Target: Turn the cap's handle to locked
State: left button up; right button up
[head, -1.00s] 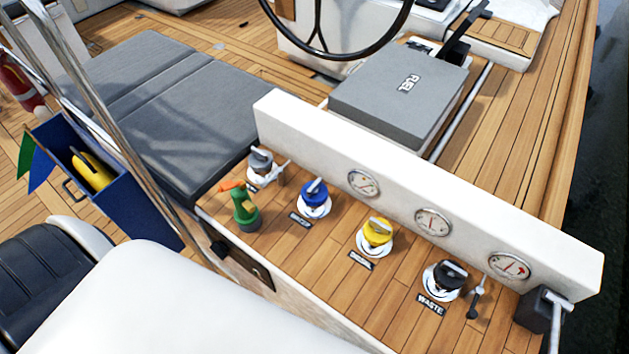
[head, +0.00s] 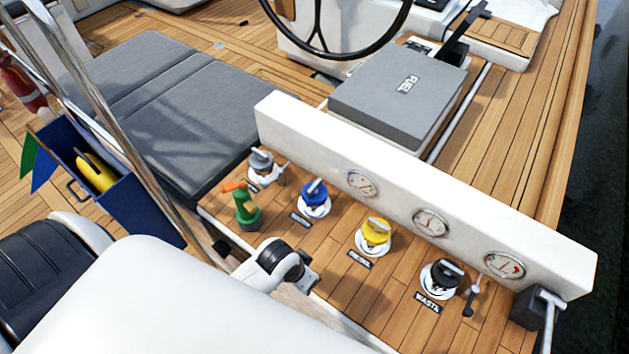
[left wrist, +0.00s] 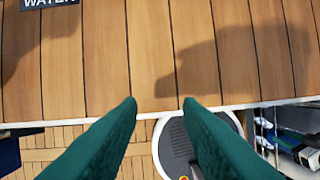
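Several deck caps with handles stand in a row on the teak ledge: a grey one (head: 261,161), a blue one (head: 314,196), a yellow one (head: 376,233) and a black one (head: 441,276). The black one's label reads WASTE; a WATER label (left wrist: 48,3) shows in the left wrist view. I cannot tell from these frames which cap is meant or read a lock mark. My left gripper (left wrist: 160,101) is open and empty over the ledge's front edge, apart from every cap; its fingers do not show in the head view. My right gripper is out of view.
A green bottle with an orange nozzle (head: 245,210) stands beside the grey and blue caps. A white panel with gauges (head: 430,222) rises behind the row. A small lever (head: 472,295) stands right of the black cap. The teak (head: 345,285) before the yellow cap is clear.

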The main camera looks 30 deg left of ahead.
pick_arm(q)
jog(key=shift+m+g+h, duration=0.3)
jog(key=shift+m+h, duration=0.1)
jog(key=shift+m, duration=0.1)
jog(key=w+r, duration=0.1)
jog(key=w, duration=0.1)
jog(key=w+d+r, duration=0.1)
jog(key=w, duration=0.2)
jog(key=w+d+r, duration=0.1)
jog(key=w, duration=0.2)
jog(key=shift+w+d, duration=0.25)
jog(key=w+a+r, duration=0.1)
jog(key=w+r, duration=0.2)
jog(key=w, duration=0.2)
notch_tip(320, 180, up, 10)
jog(key=n+g+y, duration=0.2)
send_over(314, 184)
notch_tip(314, 184, down, 12)
jog(key=shift+d+r+p, duration=0.1)
jog(key=shift+r+p, duration=0.15)
jog(key=shift+p, duration=1)
jog(key=shift+c, duration=0.3)
grip_shut()
